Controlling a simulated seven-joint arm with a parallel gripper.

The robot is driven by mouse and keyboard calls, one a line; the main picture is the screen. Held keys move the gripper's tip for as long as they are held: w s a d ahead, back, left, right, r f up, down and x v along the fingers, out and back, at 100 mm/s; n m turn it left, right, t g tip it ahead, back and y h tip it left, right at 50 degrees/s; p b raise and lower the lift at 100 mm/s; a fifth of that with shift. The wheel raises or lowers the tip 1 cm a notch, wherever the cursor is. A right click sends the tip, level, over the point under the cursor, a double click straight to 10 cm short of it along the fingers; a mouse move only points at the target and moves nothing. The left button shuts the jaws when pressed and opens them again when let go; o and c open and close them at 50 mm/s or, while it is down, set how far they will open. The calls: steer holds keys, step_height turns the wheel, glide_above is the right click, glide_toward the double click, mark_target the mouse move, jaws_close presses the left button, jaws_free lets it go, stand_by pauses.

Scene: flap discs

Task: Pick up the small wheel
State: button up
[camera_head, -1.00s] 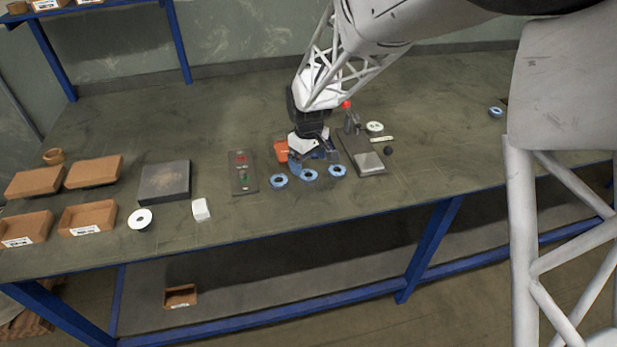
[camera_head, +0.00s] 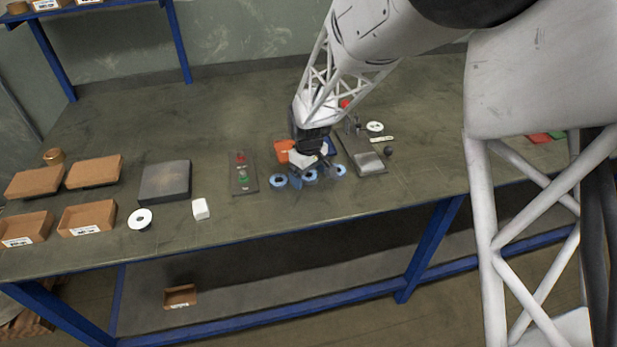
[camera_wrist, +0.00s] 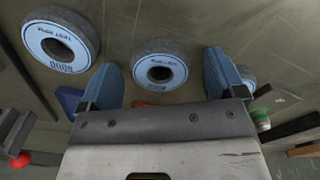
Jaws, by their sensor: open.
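Three small blue-faced discs with dark rims and round centre holes lie in a row on the bench: a left one (camera_head: 279,181), a middle one (camera_head: 311,176) and a right one (camera_head: 340,170). My gripper (camera_wrist: 163,75) is open above the row, its two blue fingers apart. In the wrist view the middle disc (camera_wrist: 160,66) shows between the fingertips, with nothing held. Another disc (camera_wrist: 60,42) is at the upper left there, and a third (camera_wrist: 246,76) is partly hidden behind a finger.
An orange bin (camera_head: 284,150) stands just behind my gripper. A control panel with red and green buttons (camera_head: 242,173) lies to the left, and a grey metal fixture (camera_head: 364,158) to the right. A white disc (camera_head: 140,219) and white block (camera_head: 201,209) lie further left.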

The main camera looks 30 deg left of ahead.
stand_by(0.3)
steer(key=c, duration=1.1)
steer(key=shift+o, duration=0.2)
steer(key=shift+r, duration=0.1)
steer(key=shift+r, duration=0.8)
steer(key=shift+s+d+r, duration=0.15)
steer(key=shift+r, duration=0.75)
steer(key=s+d+r, duration=0.1)
steer(key=s+d, duration=1)
steer(key=shift+r, duration=0.2)
